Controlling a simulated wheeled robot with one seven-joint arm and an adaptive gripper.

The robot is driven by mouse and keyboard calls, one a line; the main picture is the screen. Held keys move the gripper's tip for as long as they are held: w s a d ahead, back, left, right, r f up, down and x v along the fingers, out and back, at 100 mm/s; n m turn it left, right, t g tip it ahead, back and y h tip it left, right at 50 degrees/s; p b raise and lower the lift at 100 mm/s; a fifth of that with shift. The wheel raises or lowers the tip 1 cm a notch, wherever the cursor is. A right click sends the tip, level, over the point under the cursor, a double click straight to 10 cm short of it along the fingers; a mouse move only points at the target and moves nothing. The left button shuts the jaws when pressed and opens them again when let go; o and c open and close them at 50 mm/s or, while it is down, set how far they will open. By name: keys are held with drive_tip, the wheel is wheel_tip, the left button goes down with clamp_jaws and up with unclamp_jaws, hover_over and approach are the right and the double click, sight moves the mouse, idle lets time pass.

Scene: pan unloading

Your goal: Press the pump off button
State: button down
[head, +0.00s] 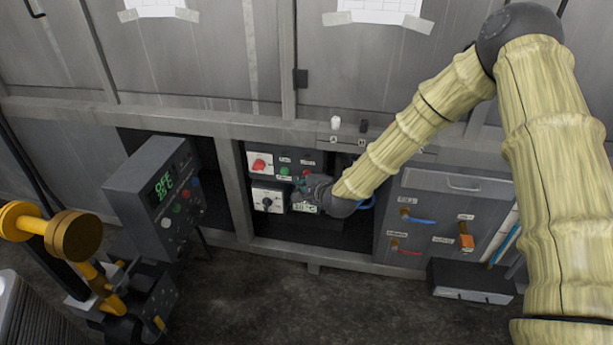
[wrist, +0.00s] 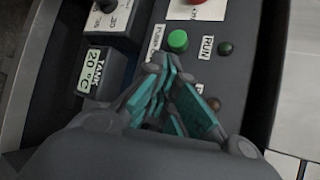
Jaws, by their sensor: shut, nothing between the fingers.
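My gripper (wrist: 162,68) is shut and empty, with its teal-padded fingertips just below a green button (wrist: 178,41) in the wrist view. I cannot tell whether the fingertips touch the panel. The label beside the green button starts with "PUMP", but the rest is unclear. In the head view my gripper (head: 299,187) is at the control panel (head: 323,158), just below the green button (head: 284,171). My fingers hide part of the panel, and I cannot read which button is pump off.
A "TANK" display (wrist: 91,70) reads 20 °C beside a black knob (wrist: 107,5). A dark lamp (wrist: 225,47) sits by the "RUN" label. The panel is recessed within a grey frame (head: 236,190). A separate control box (head: 155,185) stands at left, and a drawer unit (head: 447,215) at right.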

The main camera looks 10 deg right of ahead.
drive_tip(key=shift+s+a, duration=0.1)
drive_tip(key=shift+s, duration=0.4)
drive_tip(key=shift+s+a+p, duration=0.2)
drive_tip(key=shift+s+a, duration=0.05)
drive_tip(key=shift+s, duration=0.55)
drive_tip(key=shift+s+a+p, duration=0.15)
drive_tip(key=shift+s+a, duration=0.15)
drive_tip(key=shift+s, duration=0.45)
drive_tip(key=shift+s+a+p, duration=0.2)
drive_tip(key=shift+s+a, duration=0.05)
drive_tip(key=shift+s, duration=0.55)
